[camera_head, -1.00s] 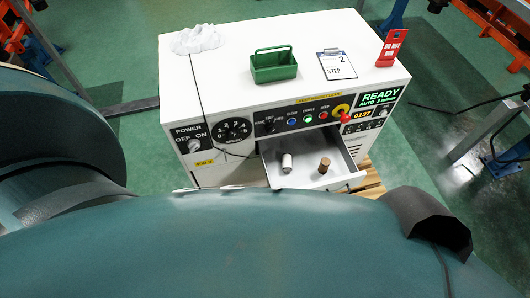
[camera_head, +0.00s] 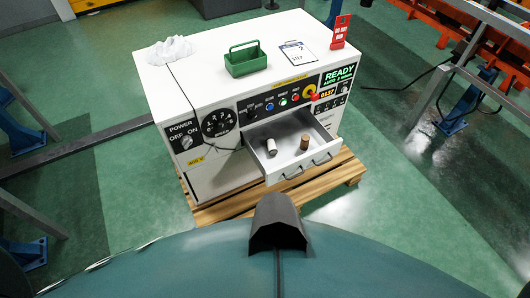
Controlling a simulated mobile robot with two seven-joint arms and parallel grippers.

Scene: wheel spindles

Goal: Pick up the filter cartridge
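Two small cylinders stand in the open drawer (camera_head: 323,150) of a white control cabinet. One is a whitish cylinder (camera_head: 271,148) on the left. The other is a brown cylinder (camera_head: 305,142) with a dark top, a little to the right and apart from it. I cannot tell for sure which of them is the filter cartridge; both look upright. Neither of my grippers shows in the head view, and nothing is touching the cylinders.
The white cabinet (camera_head: 190,68) stands on a wooden pallet (camera_head: 225,208). On its top are a green basket (camera_head: 246,62), a step card (camera_head: 299,54), a red sign (camera_head: 340,32) and a crumpled white cloth (camera_head: 170,51). Green floor (camera_head: 400,215) is clear to the right.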

